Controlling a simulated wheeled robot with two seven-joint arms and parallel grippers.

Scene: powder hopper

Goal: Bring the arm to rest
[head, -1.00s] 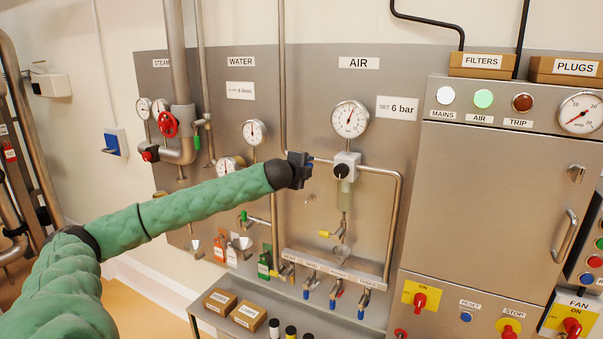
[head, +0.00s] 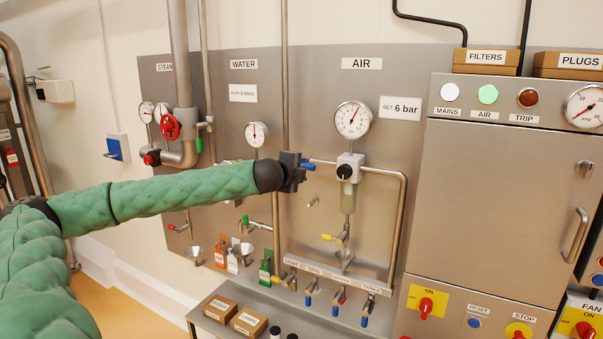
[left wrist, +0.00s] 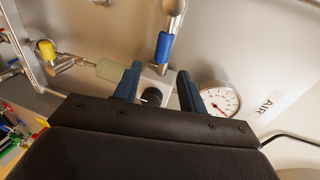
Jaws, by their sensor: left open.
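My left arm reaches in from the left in a green padded sleeve. Its gripper (head: 297,170) is in front of the AIR part of the panel, just left of the air regulator with its black knob (head: 344,172). A blue valve handle (head: 308,166) on the air pipe shows just past the fingertips. In the left wrist view the gripper (left wrist: 158,88) is open with nothing held; the blue handle (left wrist: 165,47) and black knob (left wrist: 152,96) appear between and beyond the fingers. Contact with the handle cannot be told. My right gripper is not in view.
The grey panel carries an air gauge (head: 353,119), a red steam handwheel (head: 170,127) and pipes. A steel cabinet (head: 495,190) stands at the right. Below are several small valves, bottles and cardboard boxes (head: 220,307) on a shelf.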

